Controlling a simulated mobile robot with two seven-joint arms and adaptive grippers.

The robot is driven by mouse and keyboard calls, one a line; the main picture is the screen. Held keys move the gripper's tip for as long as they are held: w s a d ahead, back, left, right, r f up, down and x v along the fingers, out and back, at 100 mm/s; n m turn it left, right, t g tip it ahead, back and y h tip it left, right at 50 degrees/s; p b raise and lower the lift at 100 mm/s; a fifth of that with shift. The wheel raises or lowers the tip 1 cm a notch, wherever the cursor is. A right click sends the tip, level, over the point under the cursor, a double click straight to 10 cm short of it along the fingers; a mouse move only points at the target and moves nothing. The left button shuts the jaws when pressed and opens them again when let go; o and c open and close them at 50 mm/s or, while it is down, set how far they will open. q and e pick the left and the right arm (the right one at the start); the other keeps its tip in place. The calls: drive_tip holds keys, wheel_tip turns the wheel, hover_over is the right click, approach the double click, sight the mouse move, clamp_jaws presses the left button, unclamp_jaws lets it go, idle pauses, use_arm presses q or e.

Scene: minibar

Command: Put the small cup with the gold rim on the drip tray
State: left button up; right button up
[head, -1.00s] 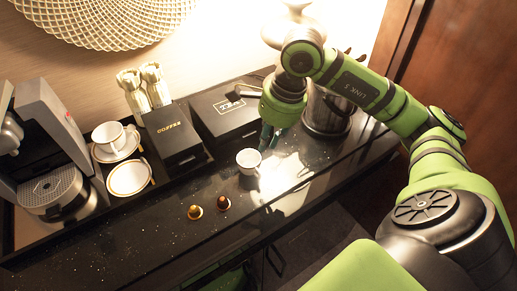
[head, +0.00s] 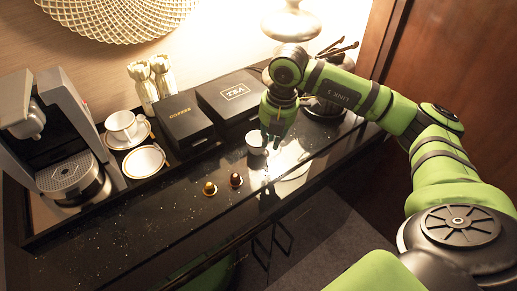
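The small white cup (head: 255,147) stands upright on the black counter in the head view. Its rim is too small to make out in detail. My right gripper (head: 271,142) points down at the cup's right side, with its fingertips overlapping the cup's right edge in the picture. The fingers look apart; I cannot tell whether they touch the cup. The drip tray (head: 64,175) is the grey perforated plate at the foot of the coffee machine (head: 60,125) on the left; it is bare. My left gripper is out of view.
Two coffee capsules (head: 210,189) stand in front of the cup. Another white cup (head: 121,124) on a saucer, an empty saucer (head: 144,161), a coffee box (head: 182,122) and a tea box (head: 232,95) lie between machine and cup.

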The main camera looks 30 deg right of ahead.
sight(268, 154)
drive_tip(key=shift+f+m, duration=0.1)
drive_tip(key=shift+m, duration=0.3)
drive_tip(key=shift+w+f, duration=0.1)
drive_tip(key=shift+f, duration=0.25)
drive_tip(key=f+p, duration=0.1)
drive_tip(key=f, duration=0.1)
drive_tip(key=w+f+p, duration=0.1)
drive_tip(key=f+p, duration=0.1)
drive_tip(key=f, duration=0.1)
drive_tip(key=shift+f, duration=0.15)
drive_tip(key=shift+w+f, duration=0.1)
drive_tip(key=shift+f, duration=0.4)
clamp_jaws()
